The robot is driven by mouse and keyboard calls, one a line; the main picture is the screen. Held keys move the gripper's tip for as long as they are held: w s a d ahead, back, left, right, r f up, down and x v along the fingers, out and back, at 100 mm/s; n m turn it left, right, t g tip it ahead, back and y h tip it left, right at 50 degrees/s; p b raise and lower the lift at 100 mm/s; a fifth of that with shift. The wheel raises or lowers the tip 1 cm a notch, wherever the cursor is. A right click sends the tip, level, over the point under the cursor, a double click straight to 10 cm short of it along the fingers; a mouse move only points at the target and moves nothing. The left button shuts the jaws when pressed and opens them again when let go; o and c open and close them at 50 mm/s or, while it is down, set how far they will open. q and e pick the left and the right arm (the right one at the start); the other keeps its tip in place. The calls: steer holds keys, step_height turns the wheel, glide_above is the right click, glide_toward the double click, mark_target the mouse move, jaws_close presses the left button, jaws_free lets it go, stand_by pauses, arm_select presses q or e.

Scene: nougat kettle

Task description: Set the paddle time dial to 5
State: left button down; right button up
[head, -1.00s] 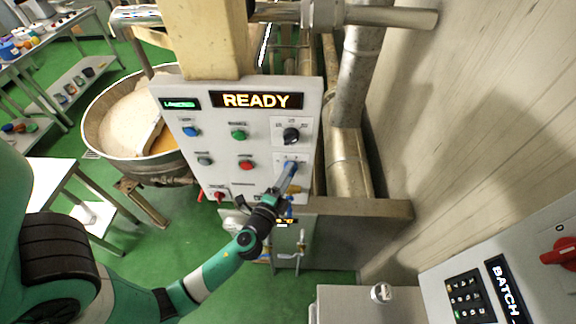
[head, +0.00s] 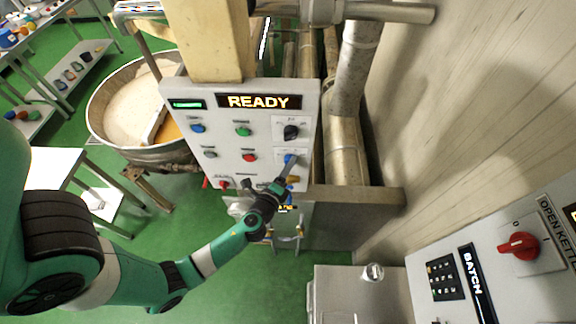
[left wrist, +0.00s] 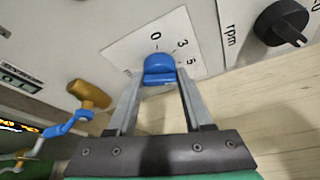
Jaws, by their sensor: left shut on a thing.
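The blue paddle time dial (head: 289,158) sits low on the right side of the grey control panel (head: 222,136). In the left wrist view the dial (left wrist: 158,67) is on a white scale plate (left wrist: 125,50) with the marks 0, 3 and 5 readable. My left gripper (head: 285,167) is at the dial, and its fingers (left wrist: 160,84) lie on both sides of the blue knob, shut on it. They hide part of the knob and scale, and I cannot tell exactly which mark it points to. My right gripper is not in view.
A black rpm knob (head: 291,132) is above the dial. A READY display (head: 258,101) and several coloured buttons share the panel. A brown-headed handle (left wrist: 90,95) is close beside my fingers. The kettle (head: 125,110) stands left; another panel with a red switch (head: 518,246) is lower right.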

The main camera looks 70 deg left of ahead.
arm_select(q)
steer(key=shift+c, duration=1.6)
jaws_free()
steer(key=shift+d, duration=0.1)
steer(key=b+v, duration=0.1)
steer(key=v, duration=1)
steer(key=shift+s, duration=0.2)
steer(key=shift+d+r, duration=0.1)
